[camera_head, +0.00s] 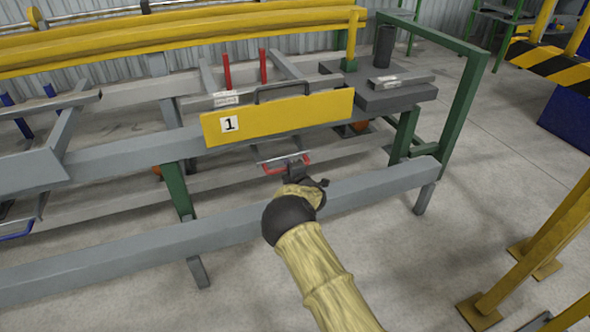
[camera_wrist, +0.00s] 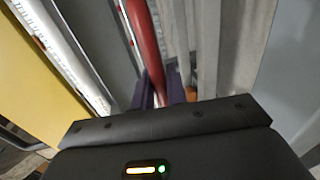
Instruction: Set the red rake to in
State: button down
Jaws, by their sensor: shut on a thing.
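The red rake's red handle bar (camera_head: 273,171) shows below the yellow panel marked 1 in the head view. Two red prongs (camera_head: 227,70) stand up behind that panel. My gripper (camera_head: 297,166) is at the handle, its arm reaching up from the bottom of the picture. In the wrist view the red bar (camera_wrist: 144,42) runs down between the dark fingers of my gripper (camera_wrist: 160,92), which are shut on it. The fingers and the wrist housing hide part of the handle.
The yellow panel (camera_head: 310,112) with a dark handle is just above my gripper. A long grey beam (camera_head: 130,248) crosses in front of the table, under my arm. Blue prongs (camera_head: 7,99) and a blue handle (camera_head: 17,230) are at the left. Yellow posts (camera_head: 535,250) stand at the right.

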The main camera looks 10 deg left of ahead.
jog(key=shift+w+a+r, duration=0.1)
jog(key=shift+a+r, duration=0.05)
jog(key=c, duration=1.5)
grip_release()
jog(key=shift+w, duration=0.15)
jog(key=p+v, duration=0.7)
jog(key=v, duration=1)
jog(key=shift+s, duration=0.2)
jog(key=shift+d, duration=0.25)
